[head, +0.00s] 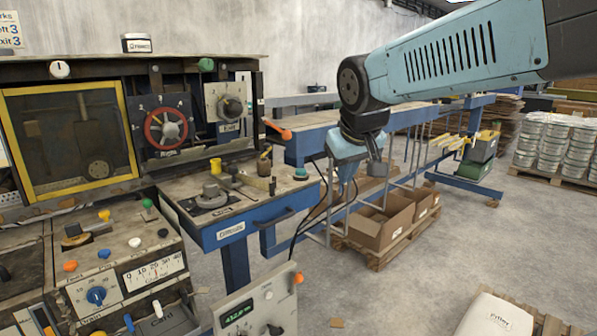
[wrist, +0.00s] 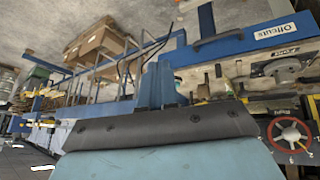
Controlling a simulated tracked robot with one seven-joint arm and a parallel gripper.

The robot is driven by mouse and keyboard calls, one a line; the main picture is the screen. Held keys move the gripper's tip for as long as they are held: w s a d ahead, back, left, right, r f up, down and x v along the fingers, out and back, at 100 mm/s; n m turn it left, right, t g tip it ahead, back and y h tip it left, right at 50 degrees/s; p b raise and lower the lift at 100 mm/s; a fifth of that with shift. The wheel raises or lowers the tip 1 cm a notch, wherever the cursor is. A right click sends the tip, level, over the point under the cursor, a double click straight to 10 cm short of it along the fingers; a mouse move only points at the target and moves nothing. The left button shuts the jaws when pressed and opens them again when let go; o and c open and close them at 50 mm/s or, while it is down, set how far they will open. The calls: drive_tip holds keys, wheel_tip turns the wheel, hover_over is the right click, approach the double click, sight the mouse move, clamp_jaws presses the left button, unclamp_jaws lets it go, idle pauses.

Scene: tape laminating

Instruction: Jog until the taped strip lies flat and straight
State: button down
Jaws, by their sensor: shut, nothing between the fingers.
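My gripper (head: 345,190) hangs below the pale blue arm, in front of the blue bench and right of the machine. It is shut and empty; its blue fingers also show in the wrist view (wrist: 157,85). The machine has a yellow-framed window (head: 70,190), a red handwheel (head: 166,128) and a grey dial labelled Exit (head: 230,107). The handwheel also shows in the wrist view (wrist: 290,134). A round control (head: 212,196) sits on the side table, apart from my gripper. I cannot make out the taped strip or a jog label.
The blue side table has a drawer labelled Offcuts (head: 231,231). A control desk with a blue knob (head: 96,295) stands at left, and a box with an orange knob (head: 298,278) at front. Cardboard boxes (head: 381,224) sit below my gripper.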

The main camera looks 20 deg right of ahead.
drive_tip(key=w+r+n+h, duration=0.1)
drive_tip(key=w+r+n, duration=0.15)
drive_tip(key=w, duration=1.05)
drive_tip(key=r+n+t+h, duration=0.1)
drive_tip(key=t, duration=0.1)
hover_over(300, 171)
drive_tip(key=shift+w+r, duration=0.1)
drive_tip(key=shift+r, duration=0.1)
drive_tip(key=shift+f, duration=0.1)
drive_tip(key=shift+f, duration=4.3)
drive_tip(key=shift+f, duration=0.2)
drive_tip(key=shift+f, duration=0.15)
